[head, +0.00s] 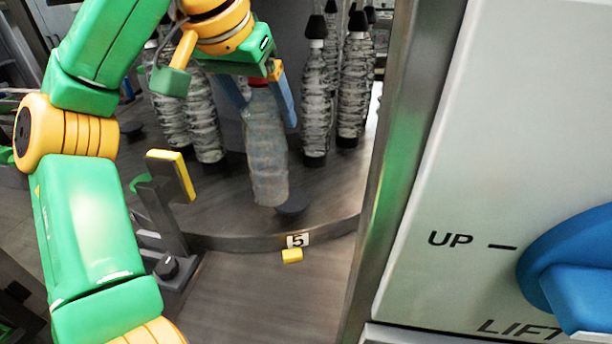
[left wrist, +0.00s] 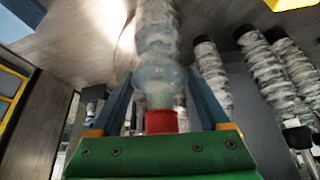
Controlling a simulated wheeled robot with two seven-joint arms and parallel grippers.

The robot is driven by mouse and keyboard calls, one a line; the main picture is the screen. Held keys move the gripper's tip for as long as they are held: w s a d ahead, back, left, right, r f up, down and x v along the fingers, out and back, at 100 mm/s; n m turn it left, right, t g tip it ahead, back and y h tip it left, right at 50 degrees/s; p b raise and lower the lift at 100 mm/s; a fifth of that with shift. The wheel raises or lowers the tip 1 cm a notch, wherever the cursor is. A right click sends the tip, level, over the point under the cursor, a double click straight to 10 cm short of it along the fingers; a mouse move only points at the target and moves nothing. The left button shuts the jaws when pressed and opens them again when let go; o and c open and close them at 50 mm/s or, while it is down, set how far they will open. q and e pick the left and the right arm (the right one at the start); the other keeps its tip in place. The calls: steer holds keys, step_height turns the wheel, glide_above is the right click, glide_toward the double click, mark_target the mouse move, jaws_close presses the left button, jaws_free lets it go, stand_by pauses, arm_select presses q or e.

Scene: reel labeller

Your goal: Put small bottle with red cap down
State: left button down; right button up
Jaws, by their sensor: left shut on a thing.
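The small bottle with the red cap (head: 266,150) is clear and ribbed and hangs upright in my left gripper (head: 268,98). The gripper's blue-grey fingers are shut on its upper part, just below the red cap. In the left wrist view the bottle (left wrist: 157,40) runs away from the gripper (left wrist: 160,95), with its red cap near the palm. In the head view the bottle's base shows just over the round table (head: 225,225), beside a dark round pad (head: 293,202) near the label 5. I cannot tell whether the base touches the table. My right gripper is not in view.
Several clear bottles with black caps (head: 317,95) stand behind on the round table. A yellow-faced bracket (head: 171,175) stands at the table's left edge. A yellow block (head: 292,255) sits below the label 5. A grey panel with a blue knob (head: 575,270) fills the right.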

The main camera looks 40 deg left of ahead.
arm_select(q)
steer(key=shift+w+a+f, duration=0.15)
steer(key=shift+w+a, duration=0.1)
steer(key=shift+w, duration=0.25)
steer(key=shift+w+a+f, duration=0.15)
steer(key=shift+w+a, duration=0.05)
steer(key=shift+w, duration=0.25)
steer(key=w+a+r+x, duration=0.1)
steer(key=a+x, duration=0.2)
steer(key=x, duration=1.2)
steer(key=shift+w, duration=0.45)
jaws_free()
steer(key=shift+d+r, duration=0.1)
steer(key=shift+s+r, duration=0.15)
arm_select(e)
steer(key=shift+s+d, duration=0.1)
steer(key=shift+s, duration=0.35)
arm_select(q)
steer(key=v, duration=1.2)
